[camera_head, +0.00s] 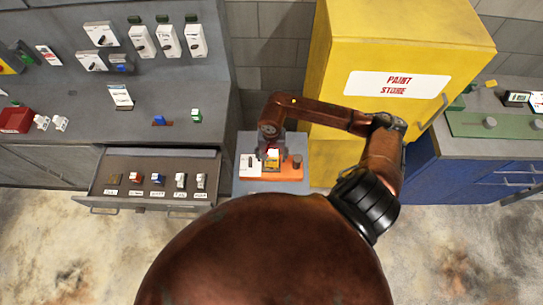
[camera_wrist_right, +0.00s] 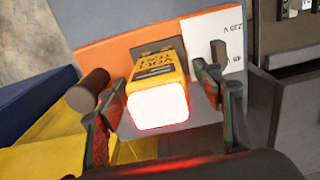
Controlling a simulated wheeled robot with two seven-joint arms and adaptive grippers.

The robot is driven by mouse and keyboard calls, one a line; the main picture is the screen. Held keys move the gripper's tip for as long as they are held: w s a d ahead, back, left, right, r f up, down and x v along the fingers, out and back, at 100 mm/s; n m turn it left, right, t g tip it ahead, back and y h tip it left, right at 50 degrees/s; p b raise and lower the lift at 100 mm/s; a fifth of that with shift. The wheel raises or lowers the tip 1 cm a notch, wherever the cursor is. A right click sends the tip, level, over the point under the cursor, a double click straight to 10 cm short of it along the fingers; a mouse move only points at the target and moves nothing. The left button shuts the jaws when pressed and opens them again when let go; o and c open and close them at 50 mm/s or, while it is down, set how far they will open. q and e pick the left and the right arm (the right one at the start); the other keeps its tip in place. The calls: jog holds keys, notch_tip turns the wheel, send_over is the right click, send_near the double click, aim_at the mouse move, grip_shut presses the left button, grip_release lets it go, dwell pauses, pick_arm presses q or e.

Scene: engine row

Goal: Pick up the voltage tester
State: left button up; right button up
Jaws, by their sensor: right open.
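The voltage tester (camera_wrist_right: 157,85) is a yellow block with dark lettering and a bright white face. In the right wrist view it lies between the two fingers of my right gripper (camera_wrist_right: 163,108), which are open with a gap on both sides. In the head view the tester (camera_head: 272,156) shows as a small yellow patch on an orange board (camera_head: 290,174), with my right gripper (camera_head: 271,150) right above it and partly hiding it. My left gripper is not in view.
A brown cylinder (camera_wrist_right: 88,90) stands beside the tester, close to one finger. A white card (camera_wrist_right: 222,38) lies on the other side. An open drawer (camera_head: 150,190) with several small parts is at left, and a yellow paint cabinet (camera_head: 400,45) at right.

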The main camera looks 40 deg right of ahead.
jog(key=shift+s+f, duration=0.15)
jog(key=shift+f, duration=0.4)
jog(key=c, duration=1.4)
jog(key=shift+c, duration=0.7)
jog(key=shift+r, duration=0.15)
